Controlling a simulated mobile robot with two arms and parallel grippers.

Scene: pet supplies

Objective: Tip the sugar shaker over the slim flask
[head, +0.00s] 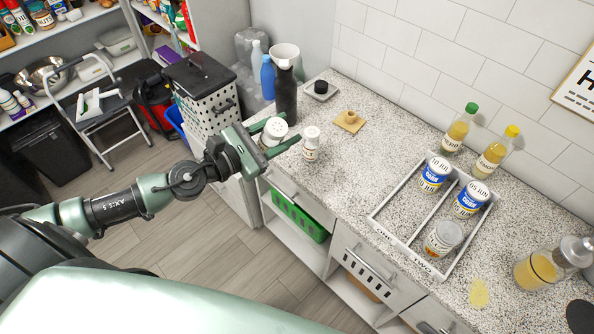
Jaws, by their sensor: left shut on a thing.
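My left gripper (275,140) is at the counter's left edge, its fingers shut on a shaker with a white, holed lid (273,127), which I take as the sugar shaker. The shaker looks about upright; its body is partly hidden by the fingers, and I cannot tell whether it touches the counter. A tall, slim dark flask (286,98) stands upright just behind it, with a white funnel-like cup (285,56) at its top. The shaker is beside the flask, not over it. My right gripper is not in view.
A small white-capped jar (311,143) stands close right of the gripper. A black-topped item (320,88) and a wooden piece (349,121) lie behind. A divided tray (385,220) holds several jars. Bottles (458,130) and a glass jar (545,265) stand right. The middle counter is clear.

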